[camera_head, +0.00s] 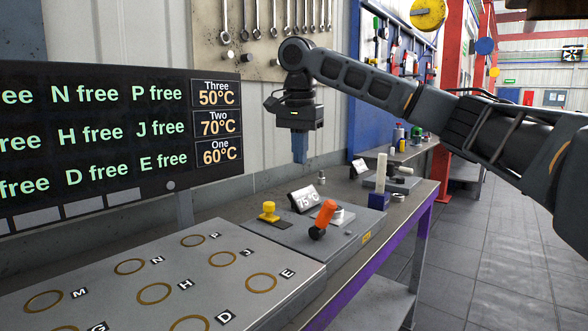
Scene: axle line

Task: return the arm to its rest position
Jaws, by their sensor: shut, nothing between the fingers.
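My arm (375,88) reaches in from the right edge of the head view. It extends over the workbench and bends down at the wrist. My gripper (300,157) points downward with its blue fingers shut and nothing held. It hangs in the air above the bench, behind the small 75°C display (304,198) as seen in the picture. It appears apart from the bench surface.
The bench carries a plate with ringed, lettered spots (155,292), a yellow knob (268,212), an orange-handled lever (323,218) and a blue block with a white post (379,190). A dark status board (95,135) stands at left. Wrenches (275,20) hang behind. Floor (480,260) at right is clear.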

